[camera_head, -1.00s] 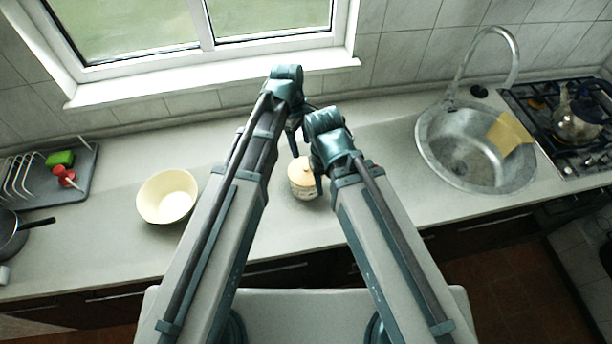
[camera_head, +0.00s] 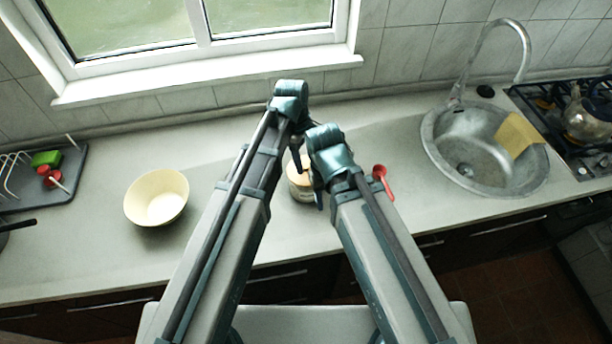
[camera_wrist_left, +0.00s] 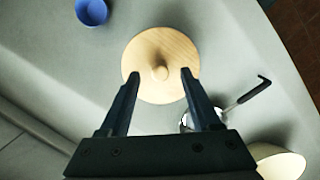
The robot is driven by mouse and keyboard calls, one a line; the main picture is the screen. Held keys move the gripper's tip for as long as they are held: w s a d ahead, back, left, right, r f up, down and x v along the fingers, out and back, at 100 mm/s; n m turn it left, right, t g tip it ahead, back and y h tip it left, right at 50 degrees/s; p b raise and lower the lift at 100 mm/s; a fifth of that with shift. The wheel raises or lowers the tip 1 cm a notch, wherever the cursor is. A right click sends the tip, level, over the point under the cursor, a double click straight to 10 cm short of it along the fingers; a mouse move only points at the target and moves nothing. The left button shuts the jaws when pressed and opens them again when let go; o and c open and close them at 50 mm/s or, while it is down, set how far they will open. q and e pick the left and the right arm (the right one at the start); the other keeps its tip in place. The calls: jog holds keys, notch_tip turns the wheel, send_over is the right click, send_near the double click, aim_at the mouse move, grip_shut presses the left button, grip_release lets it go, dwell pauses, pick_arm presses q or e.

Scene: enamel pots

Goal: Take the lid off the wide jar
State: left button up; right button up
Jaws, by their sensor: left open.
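The wide jar (camera_head: 302,194) stands on the counter between my two arms, partly hidden by them. Its pale wooden lid (camera_wrist_left: 150,50) is on it and shows round from above in the left wrist view, with a small knob (camera_wrist_left: 160,73) in the middle. My left gripper (camera_wrist_left: 160,75) is open over the lid, one fingertip on each side of the knob and apart from it in the picture. The height of the tips over the lid is hard to tell. My right gripper (camera_head: 319,190) is beside the jar, mostly hidden by its own wrist.
A cream bowl (camera_head: 157,197) stands at left, a dish rack (camera_head: 70,187) beyond it. A red spoon (camera_head: 383,182) lies right of my right arm. The sink (camera_head: 447,160) and hob are at right. The left wrist view shows a blue cup (camera_wrist_left: 92,12) and a black-handled utensil (camera_wrist_left: 250,91).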

pick_arm(q)
jog(key=shift+d+f+b, duration=0.1)
jog(key=shift+f+b, duration=0.2)
jog(key=shift+f, duration=0.45)
jog(key=shift+r, duration=0.1)
pick_arm(e)
jog(key=shift+f, duration=0.65)
pick_arm(q)
grip_shut()
